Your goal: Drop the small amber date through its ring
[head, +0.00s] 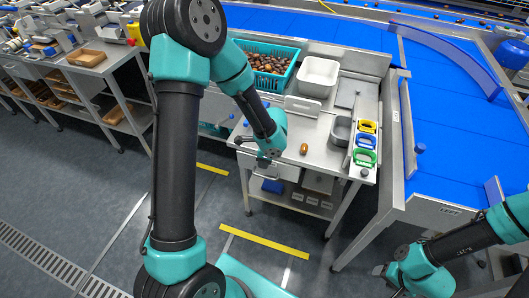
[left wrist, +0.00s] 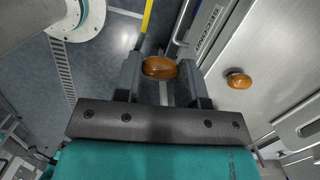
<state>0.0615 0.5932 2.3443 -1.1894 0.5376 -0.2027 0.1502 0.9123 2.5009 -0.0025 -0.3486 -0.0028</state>
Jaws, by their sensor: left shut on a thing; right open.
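My left gripper (head: 268,155) is at the front left edge of the steel table. In the left wrist view its fingers (left wrist: 160,75) are shut on a glossy amber-brown date (left wrist: 158,67), which lies crosswise between them with floor behind it. This held date is not clear in the head view. A second amber-brown date (head: 304,149) lies on the table to the right of the gripper; it also shows in the left wrist view (left wrist: 238,79). A yellow ring (head: 367,127), a blue ring (head: 366,141) and a green ring (head: 364,157) stand in a row at the table's right. My right gripper (head: 380,271) is open, low at the right.
A teal basket (head: 285,80) full of dates and a white bin (head: 318,76) stand at the table's back. A grey cup (head: 340,131) stands left of the rings. A blue conveyor (head: 450,120) runs along the right. The front middle of the tabletop is mostly clear.

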